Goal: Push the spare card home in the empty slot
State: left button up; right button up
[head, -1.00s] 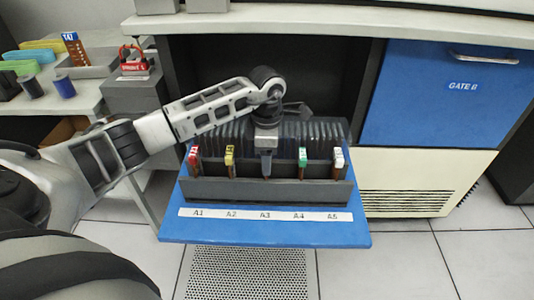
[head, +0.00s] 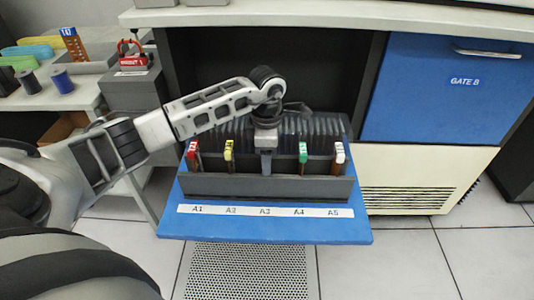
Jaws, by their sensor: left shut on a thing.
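The card rack (head: 310,187) stands on a blue pull-out shelf (head: 230,228) with a label strip reading A1 to A5. A red-topped card (head: 192,152) is at A1, a yellow-topped one (head: 229,150) at A2, a green-topped one (head: 303,153) at A4 and a white-topped one (head: 340,153) at A5. My left gripper (head: 266,170) points down at A3, its fingers shut and reaching behind the rack's front wall. The spare card between them is hidden by the fingers and wall; how deep it sits cannot be told. My right gripper is not in view.
A brown card with a blue number label (head: 73,43) stands in a grey tray (head: 95,64) on the left bench, near spools and coloured blocks. Dark see-through fins rise behind the rack.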

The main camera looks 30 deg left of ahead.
pick_arm(q)
jog(key=shift+f+b, duration=0.55)
jog(key=shift+f, duration=0.1)
jog(key=o, duration=0.8)
jog(key=shift+o, duration=1.3)
jog(key=shift+s+f, duration=0.1)
